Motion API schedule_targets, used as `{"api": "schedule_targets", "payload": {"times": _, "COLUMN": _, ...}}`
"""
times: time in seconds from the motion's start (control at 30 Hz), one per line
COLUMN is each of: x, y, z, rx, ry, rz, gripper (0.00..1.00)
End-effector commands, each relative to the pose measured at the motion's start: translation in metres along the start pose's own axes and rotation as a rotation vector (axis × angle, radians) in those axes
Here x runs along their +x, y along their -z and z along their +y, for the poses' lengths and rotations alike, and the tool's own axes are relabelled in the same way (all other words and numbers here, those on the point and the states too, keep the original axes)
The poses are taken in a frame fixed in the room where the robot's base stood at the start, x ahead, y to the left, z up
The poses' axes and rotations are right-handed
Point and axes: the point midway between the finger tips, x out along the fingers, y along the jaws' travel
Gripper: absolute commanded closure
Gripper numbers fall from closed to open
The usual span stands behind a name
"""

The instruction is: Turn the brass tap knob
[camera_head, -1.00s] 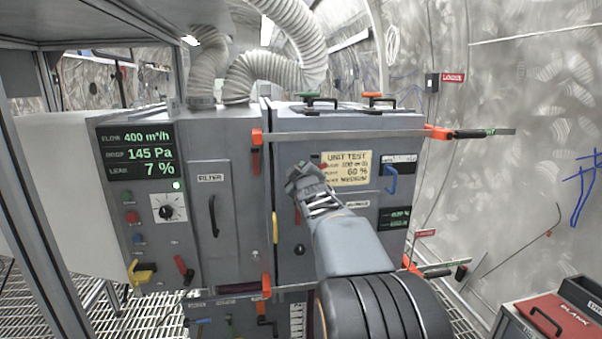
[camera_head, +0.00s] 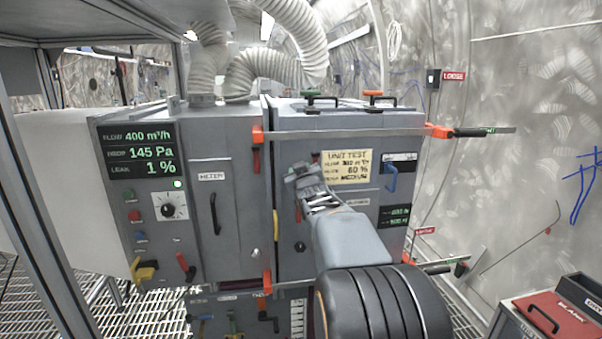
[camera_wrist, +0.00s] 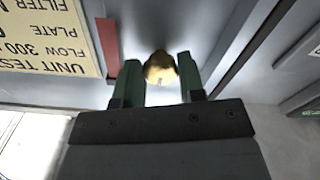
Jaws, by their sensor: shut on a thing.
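The brass knob (camera_wrist: 160,69) shows in the wrist view as a small rounded, shiny piece on the grey panel. My gripper (camera_wrist: 158,66) has its two dark green fingers on either side of it and is shut on it. In the head view my gripper (camera_head: 303,178) reaches up to the front of the grey cabinet (camera_head: 290,130), left of the yellow unit test label (camera_head: 347,168). The knob is hidden behind my gripper there.
A display (camera_head: 137,149) at the left reads 400 m³/h, 145 Pa and leak 1 %. A red bar (camera_wrist: 108,47) stands beside the knob in the wrist view. A blue handle (camera_head: 391,178) and orange clamps (camera_head: 437,131) are on the cabinet's right side.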

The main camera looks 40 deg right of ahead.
Motion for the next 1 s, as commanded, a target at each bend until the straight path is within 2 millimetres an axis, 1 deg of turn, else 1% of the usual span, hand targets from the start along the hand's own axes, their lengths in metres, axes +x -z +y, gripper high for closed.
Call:
{"api": "schedule_targets", "payload": {"times": 0.37, "x": 0.0, "y": 0.0004, "z": 0.0002, "rx": 0.004, "ry": -0.001, "rz": 0.001, "gripper": 0.87}}
{"api": "schedule_targets", "payload": {"times": 0.4, "x": 0.0, "y": 0.0004, "z": 0.0002, "rx": 0.004, "ry": -0.001, "rz": 0.001, "gripper": 0.62}}
{"api": "schedule_targets", "payload": {"times": 0.63, "x": 0.0, "y": 0.0003, "z": 0.0, "rx": 0.003, "ry": 0.0, "rz": 0.001, "gripper": 0.4}}
{"api": "schedule_targets", "payload": {"times": 0.67, "x": 0.0, "y": 0.0003, "z": 0.0, "rx": 0.003, "ry": 0.0, "rz": 0.001, "gripper": 0.38}}
{"api": "schedule_targets", "payload": {"times": 0.87, "x": -0.0002, "y": 0.0002, "z": -0.0001, "rx": 0.003, "ry": 0.0, "rz": 0.001, "gripper": 0.38}}
{"api": "schedule_targets", "payload": {"times": 1.0, "x": -0.0073, "y": 0.0006, "z": 0.0001, "rx": 0.003, "ry": -0.001, "rz": 0.002, "gripper": 0.38}}
